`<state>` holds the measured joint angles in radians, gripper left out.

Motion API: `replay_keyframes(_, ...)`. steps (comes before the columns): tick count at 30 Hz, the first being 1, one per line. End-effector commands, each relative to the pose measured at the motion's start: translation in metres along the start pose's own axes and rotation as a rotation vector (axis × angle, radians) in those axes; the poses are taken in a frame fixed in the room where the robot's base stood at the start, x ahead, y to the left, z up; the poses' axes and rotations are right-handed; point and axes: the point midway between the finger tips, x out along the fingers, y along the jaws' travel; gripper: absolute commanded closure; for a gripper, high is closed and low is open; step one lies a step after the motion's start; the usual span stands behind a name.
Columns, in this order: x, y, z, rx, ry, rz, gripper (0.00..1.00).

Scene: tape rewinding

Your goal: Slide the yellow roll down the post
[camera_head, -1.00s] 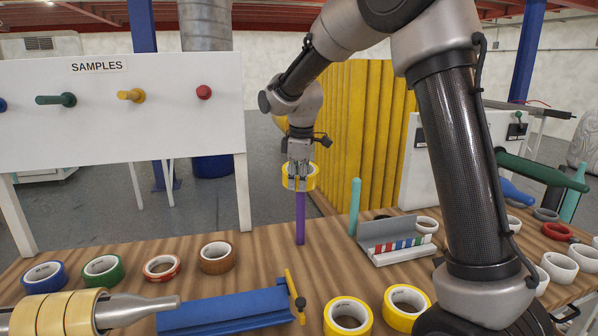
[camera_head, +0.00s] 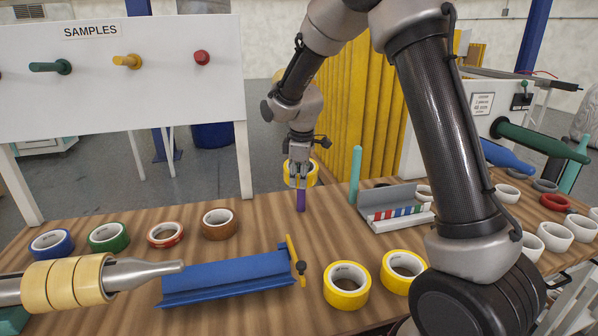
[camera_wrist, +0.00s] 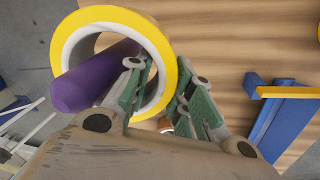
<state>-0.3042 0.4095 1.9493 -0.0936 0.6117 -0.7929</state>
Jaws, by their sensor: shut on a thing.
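The yellow roll (camera_head: 314,178) is around the purple post (camera_head: 301,203), above the table, with the lower part of the post showing beneath it. My gripper (camera_head: 300,182) comes from above and is shut on the roll's wall. In the wrist view the post (camera_wrist: 92,78) passes through the hole of the yellow roll (camera_wrist: 158,38), and its end sticks out toward the camera. My gripper (camera_wrist: 166,100) has one finger inside the hole and one outside, with the wall between them. My gripper hides part of the post in the head view.
A teal post (camera_head: 355,175) and a grey tray (camera_head: 395,214) stand to the right. Two yellow rolls (camera_head: 347,287) (camera_head: 404,272) lie in front. A blue holder (camera_head: 225,280) is at front left. Several rolls line the left side below the samples board (camera_head: 120,90).

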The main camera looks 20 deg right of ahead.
Motion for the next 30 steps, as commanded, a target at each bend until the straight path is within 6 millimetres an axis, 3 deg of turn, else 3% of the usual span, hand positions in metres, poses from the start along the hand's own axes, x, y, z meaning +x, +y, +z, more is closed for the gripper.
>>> replay_keyframes(11, 0.003, 0.0, 0.0, 0.0, 0.001, 0.001, 1.0)
replay_keyframes(12, 0.003, 0.0, 0.0, 0.0, 0.001, 0.001, 0.72)
replay_keyframes(15, 0.003, 0.0, 0.0, 0.0, 0.001, 0.001, 0.54)
replay_keyframes(25, 0.001, 0.0, 0.0, 0.0, 0.001, 0.002, 0.53)
replay_keyframes(30, -0.022, 0.001, -0.001, 0.001, 0.003, 0.004, 0.53)
